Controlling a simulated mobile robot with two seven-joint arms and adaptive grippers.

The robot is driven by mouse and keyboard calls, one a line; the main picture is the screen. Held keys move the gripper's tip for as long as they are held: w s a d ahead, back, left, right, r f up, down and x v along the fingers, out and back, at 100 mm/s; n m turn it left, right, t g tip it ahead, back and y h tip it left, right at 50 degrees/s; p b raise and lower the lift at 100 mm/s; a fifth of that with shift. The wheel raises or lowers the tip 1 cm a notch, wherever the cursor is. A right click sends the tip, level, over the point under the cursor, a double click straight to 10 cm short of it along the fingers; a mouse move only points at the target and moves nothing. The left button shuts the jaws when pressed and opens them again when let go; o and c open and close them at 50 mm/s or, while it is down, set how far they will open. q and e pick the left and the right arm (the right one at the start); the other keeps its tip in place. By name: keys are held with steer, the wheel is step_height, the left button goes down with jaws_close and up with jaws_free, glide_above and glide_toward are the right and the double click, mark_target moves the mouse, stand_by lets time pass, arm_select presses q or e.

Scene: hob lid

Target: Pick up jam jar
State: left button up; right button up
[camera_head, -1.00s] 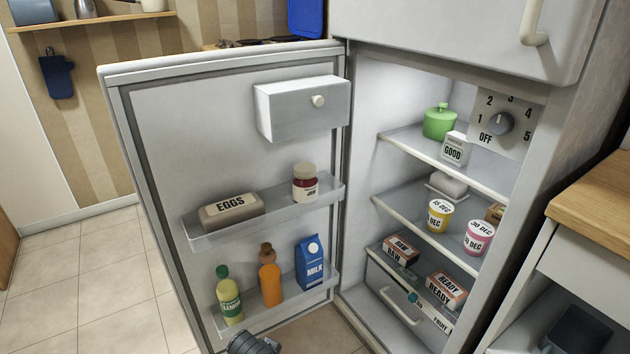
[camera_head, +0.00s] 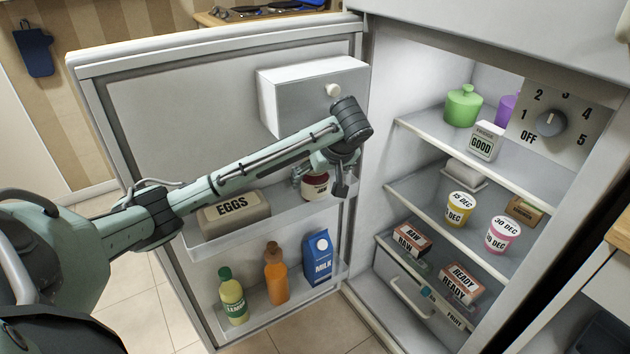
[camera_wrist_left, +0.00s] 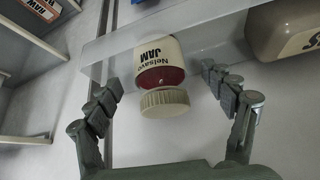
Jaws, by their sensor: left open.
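The jam jar (camera_head: 315,186) stands in the upper door rack (camera_head: 222,241) of the open fridge, partly hidden behind my left gripper in the head view. In the left wrist view the jar (camera_wrist_left: 158,60) has a cream lid, a dark red band and a label reading "Nelsavo JAM". My left gripper (camera_head: 333,180) is at the jar, coming from the door's inner side. In the left wrist view its open fingers (camera_wrist_left: 165,95) lie on either side of the jar's lid, with gaps on both sides. My right gripper is not in view.
An egg box (camera_head: 233,213) sits left of the jar in the same rack. Below are a milk carton (camera_head: 318,257), an orange bottle (camera_head: 275,272) and a lemon bottle (camera_head: 232,296). A white door box (camera_head: 290,95) is just above my arm. Fridge shelves (camera_head: 440,207) stand at right.

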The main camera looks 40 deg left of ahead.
mark_target(316, 182)
arm_select(q)
steer(key=x, duration=0.5)
steer(key=shift+d, duration=0.15)
steer(key=c, duration=1.4)
steer(key=shift+c, duration=0.9)
steer(key=shift+w+r, duration=0.1)
steer(key=shift+r, duration=0.1)
